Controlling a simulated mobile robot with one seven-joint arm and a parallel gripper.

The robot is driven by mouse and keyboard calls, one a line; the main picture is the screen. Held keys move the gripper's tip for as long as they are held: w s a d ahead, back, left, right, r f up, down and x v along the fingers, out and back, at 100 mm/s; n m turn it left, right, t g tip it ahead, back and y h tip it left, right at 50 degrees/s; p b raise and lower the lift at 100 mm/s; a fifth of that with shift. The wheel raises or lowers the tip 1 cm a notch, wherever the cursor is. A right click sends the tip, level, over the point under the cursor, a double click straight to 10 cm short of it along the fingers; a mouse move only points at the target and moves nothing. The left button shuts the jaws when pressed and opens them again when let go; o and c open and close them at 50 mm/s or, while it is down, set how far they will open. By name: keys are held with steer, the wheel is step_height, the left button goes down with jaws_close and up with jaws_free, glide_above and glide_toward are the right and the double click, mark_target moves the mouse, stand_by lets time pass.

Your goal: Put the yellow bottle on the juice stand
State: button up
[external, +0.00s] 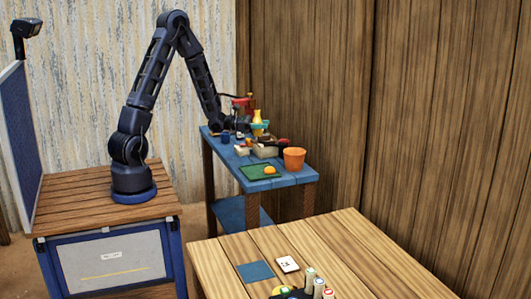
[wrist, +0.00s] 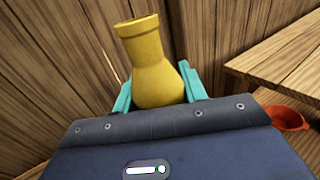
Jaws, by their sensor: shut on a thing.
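The yellow bottle (wrist: 150,65) stands between the teal fingers of my gripper (wrist: 158,88) in the wrist view, slightly tilted in the picture. My gripper is shut on it. In the external view the bottle (external: 257,116) and my gripper (external: 259,126) are small, over the far end of the blue table (external: 225,165). I cannot tell whether the bottle's base touches anything. I cannot tell for sure which thing is the juice stand.
An orange bucket (external: 294,158) and a green tray (external: 258,172) with an orange thing stand on the blue table, near several small items. The front wooden table (external: 350,250) bears a blue square (external: 255,272), a white card (external: 288,263) and several capped containers. Wooden walls stand close behind.

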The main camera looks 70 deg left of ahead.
steer(key=w+d+f+n+y, duration=0.1)
steer(key=w+d+f, duration=0.1)
steer(key=w, duration=0.1)
steer(key=w+d+f+t+y, duration=0.1)
steer(key=w+d+f, duration=0.1)
steer(key=w, duration=0.2)
steer(key=w+d+f+n+y, duration=0.1)
steer(key=w+d+f, duration=0.1)
steer(key=w, duration=0.2)
steer(key=shift+d+f+n+t+y, duration=0.3)
steer(key=shift+y, duration=0.1)
steer(key=r, duration=0.1)
step_height(320, 180, up, 9)
steer(key=m+g+h, duration=0.6)
steer(key=m+h, duration=0.1)
steer(key=h, duration=0.2)
glide_above(258, 173)
step_height(258, 173, down, 20)
steer(key=shift+r, duration=0.1)
